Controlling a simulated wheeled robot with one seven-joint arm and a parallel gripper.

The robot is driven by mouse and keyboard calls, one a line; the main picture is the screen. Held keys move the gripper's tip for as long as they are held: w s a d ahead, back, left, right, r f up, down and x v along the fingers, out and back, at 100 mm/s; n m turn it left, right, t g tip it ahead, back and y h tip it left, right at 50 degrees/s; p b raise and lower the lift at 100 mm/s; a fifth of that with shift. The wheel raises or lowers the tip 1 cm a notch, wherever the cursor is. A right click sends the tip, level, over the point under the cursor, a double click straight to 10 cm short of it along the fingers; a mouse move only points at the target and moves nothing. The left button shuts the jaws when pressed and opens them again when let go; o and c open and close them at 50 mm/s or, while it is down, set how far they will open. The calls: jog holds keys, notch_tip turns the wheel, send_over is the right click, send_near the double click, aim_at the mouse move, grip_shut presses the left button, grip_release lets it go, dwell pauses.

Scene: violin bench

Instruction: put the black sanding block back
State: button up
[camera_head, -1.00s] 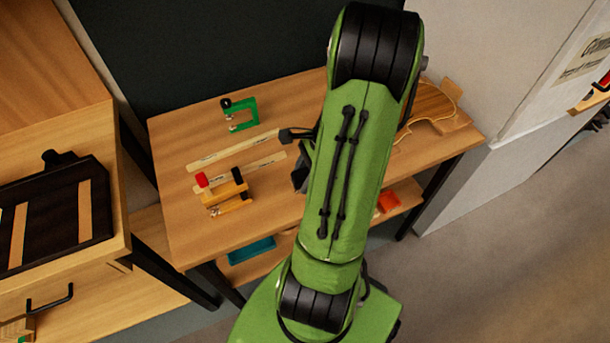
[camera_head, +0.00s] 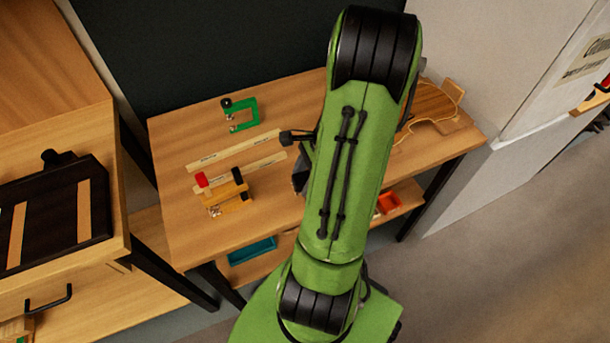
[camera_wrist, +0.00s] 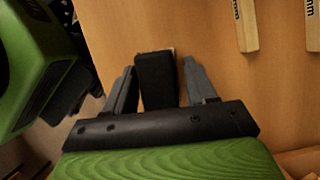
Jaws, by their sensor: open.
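The black sanding block (camera_wrist: 157,80) lies on the wooden bench top in the wrist view. It is between the two grey fingers of my gripper (camera_wrist: 158,85), with a narrow gap on each side, so the fingers straddle it without visibly gripping it. In the head view my green arm covers most of the gripper and hides the block. Two labelled pale wooden strips, a longer one (camera_head: 236,150) and a shorter one (camera_head: 262,166), lie on the bench (camera_head: 185,240) left of my arm.
A violin-shaped piece (camera_head: 432,105) lies to the right. A teal tray (camera_head: 252,250) and a red-orange tray (camera_head: 388,203) are on the shelf below.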

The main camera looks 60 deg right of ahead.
jog(key=shift+s+a+f, duration=0.25)
jog(key=shift+s, duration=0.05)
jog(key=shift+d+r, duration=0.1)
jog(key=shift+r, duration=0.15)
jog(key=p+v, duration=0.7)
jog(key=v, duration=0.9)
jog(key=shift+w+r, duration=0.2)
jog(key=w+a+r+n+h, duration=0.1)
jog(key=w+a+r+n, duration=0.25)
jog(key=a+n, duration=0.2)
jog(key=w+a+r+n+h, duration=0.1)
jog(key=w+a+r+n, duration=0.25)
jog(key=a, duration=0.25)
jog(key=s+a+r+n+t, duration=0.1)
jog(key=s+a+r+n, duration=0.1)
jog(key=a+n, duration=0.6)
jog(key=s+a+r+n+t+h, duration=0.1)
jog(key=s+a+r+n+t, duration=0.1)
jog(key=a+n, duration=0.5)
jog(key=shift+s+a+r+n+h, duration=0.3)
jog(key=shift+s+a+n, duration=0.15)
jog(key=shift+s, duration=0.2)
